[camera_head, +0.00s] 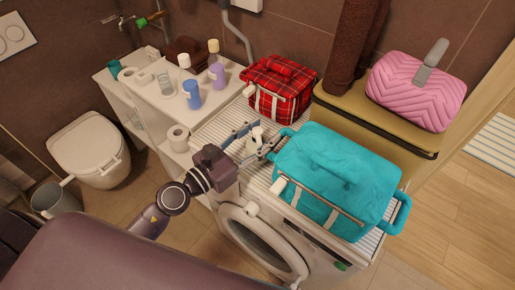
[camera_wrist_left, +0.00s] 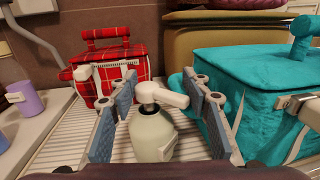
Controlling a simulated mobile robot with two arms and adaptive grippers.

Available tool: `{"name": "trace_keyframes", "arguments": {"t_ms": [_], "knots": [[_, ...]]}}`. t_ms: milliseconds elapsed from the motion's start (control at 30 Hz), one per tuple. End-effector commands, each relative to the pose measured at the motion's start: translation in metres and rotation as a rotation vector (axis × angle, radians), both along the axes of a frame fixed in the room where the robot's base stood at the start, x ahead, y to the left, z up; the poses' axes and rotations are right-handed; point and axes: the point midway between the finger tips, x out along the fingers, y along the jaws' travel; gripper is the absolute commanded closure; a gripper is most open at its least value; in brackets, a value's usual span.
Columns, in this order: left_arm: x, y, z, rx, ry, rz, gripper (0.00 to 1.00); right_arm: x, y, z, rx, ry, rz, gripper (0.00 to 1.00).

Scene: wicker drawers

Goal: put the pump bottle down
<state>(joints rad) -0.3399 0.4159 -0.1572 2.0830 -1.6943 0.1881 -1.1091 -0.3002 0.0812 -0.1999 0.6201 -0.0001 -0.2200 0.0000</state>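The pump bottle (camera_wrist_left: 152,135) is pale grey-green with a white pump head. In the left wrist view it stands upright on the white slatted top (camera_wrist_left: 72,140), between the fingers of my left gripper (camera_wrist_left: 160,112). The fingers are spread, with a visible gap on each side of the bottle. In the head view my left gripper (camera_head: 254,142) is over the slatted top above the washing machine, and only the white pump head (camera_head: 257,132) shows clearly; the bottle's body is mostly hidden. My right gripper is not in view.
A turquoise bag (camera_head: 335,175) stands close to the right of the bottle. A red plaid bag (camera_head: 278,88) stands behind. A white shelf to the left holds a blue bottle (camera_head: 191,97), a purple bottle (camera_head: 217,75) and a paper roll (camera_head: 178,138).

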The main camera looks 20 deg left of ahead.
Motion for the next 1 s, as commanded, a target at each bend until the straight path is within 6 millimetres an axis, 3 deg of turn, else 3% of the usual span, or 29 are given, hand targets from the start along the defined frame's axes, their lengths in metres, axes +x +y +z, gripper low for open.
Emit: {"name": "trace_keyframes", "arguments": {"t_ms": [33, 333, 1000], "knots": [[-0.0001, 0.0000, -0.0001, 0.000, 0.000, 0.000, 0.68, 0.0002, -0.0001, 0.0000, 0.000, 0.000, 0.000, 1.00], [-0.0003, -0.0002, -0.0001, 0.000, 0.000, -0.001, 1.00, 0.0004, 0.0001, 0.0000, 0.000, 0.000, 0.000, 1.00], [0.0001, 0.0002, 0.0022, 0.000, -0.002, 0.001, 1.00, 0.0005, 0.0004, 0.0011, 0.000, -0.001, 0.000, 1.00]]}}
